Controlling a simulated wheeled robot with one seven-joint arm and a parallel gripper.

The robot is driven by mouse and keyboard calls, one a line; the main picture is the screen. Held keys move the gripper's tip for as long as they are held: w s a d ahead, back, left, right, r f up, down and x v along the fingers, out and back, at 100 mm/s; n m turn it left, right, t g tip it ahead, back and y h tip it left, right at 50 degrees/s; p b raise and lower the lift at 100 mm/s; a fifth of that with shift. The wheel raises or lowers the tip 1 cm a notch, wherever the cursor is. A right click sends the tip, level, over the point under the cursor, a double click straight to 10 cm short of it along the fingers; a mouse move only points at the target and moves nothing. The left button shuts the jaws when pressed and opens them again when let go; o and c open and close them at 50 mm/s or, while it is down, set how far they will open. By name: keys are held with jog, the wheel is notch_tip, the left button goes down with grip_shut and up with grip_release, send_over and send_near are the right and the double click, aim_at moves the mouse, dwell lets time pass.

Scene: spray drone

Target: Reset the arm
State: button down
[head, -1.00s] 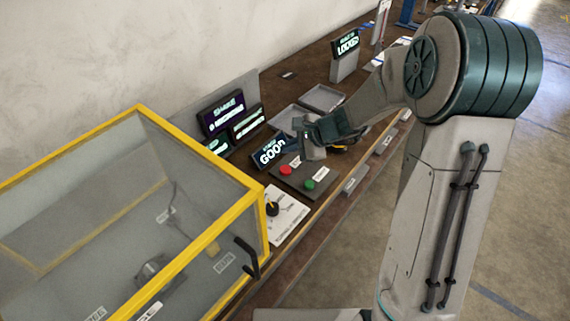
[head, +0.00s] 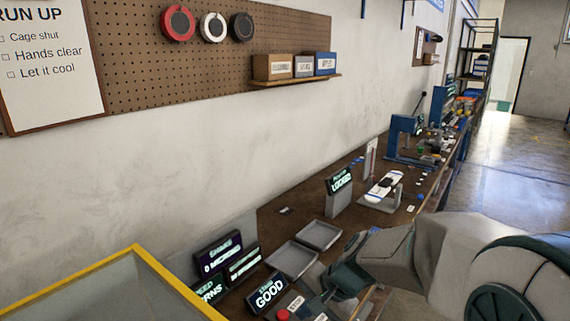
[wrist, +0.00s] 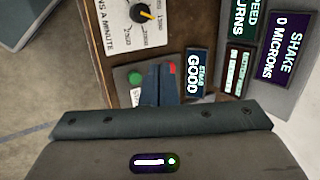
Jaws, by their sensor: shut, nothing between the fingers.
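My gripper (wrist: 160,82) is shut and empty in the wrist view, its two fingers together over the button panel (wrist: 122,85). The green button (wrist: 135,78) shows to the left of the fingers. The red button (wrist: 172,69) is partly hidden by them. In the head view my arm (head: 385,255) reaches in from the lower right, and the gripper is low, above the panel and next to the "GOOD" display (head: 268,293). The red button (head: 283,315) shows at the bottom edge there. I cannot tell the gap between fingertips and panel.
The yellow-framed cage (head: 140,255) stands at lower left. Displays (head: 220,254), two grey trays (head: 320,235) and a "LOCKED" display (head: 340,181) stand along the bench. A dial (wrist: 143,12) is near the fingers. Floor (head: 495,165) is clear at right.

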jog(key=s+d+r+n+h, duration=0.3)
jog(key=s+d+n+h, duration=0.2)
jog(key=s+d, duration=0.5)
jog(key=s+n, duration=0.1)
jog(key=s, duration=0.3)
jog(key=shift+d+r+n+h, duration=0.3)
jog(key=shift+r+n, duration=0.05)
jog(key=shift+n, duration=0.05)
jog(key=shift+d, duration=0.1)
